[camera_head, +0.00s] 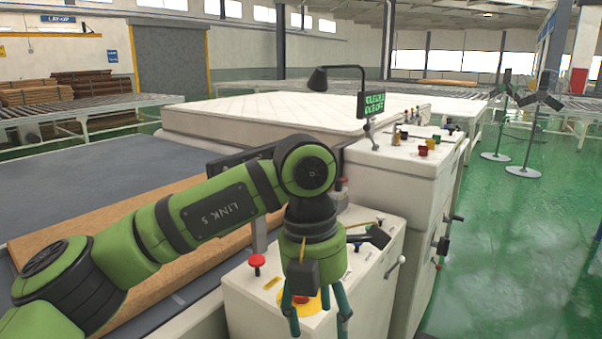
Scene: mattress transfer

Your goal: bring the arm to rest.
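My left arm comes in from the left, and my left gripper (318,322) points down at the bottom middle. Its teal fingers are apart, and I see nothing between them but the panel behind. The gripper hangs over or in front of the near control panel (250,312), close to a red button on a yellow base (310,301) that it partly hides. I cannot tell whether it touches the panel. My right gripper is not in view. A white mattress (250,110) lies flat on the conveyor behind my arm.
A second control cabinet (400,165) with several buttons stands behind the near one. A red mushroom button (257,262) sits left of the gripper. A brown board (60,235) lies on the grey belt (75,190) under my arm.

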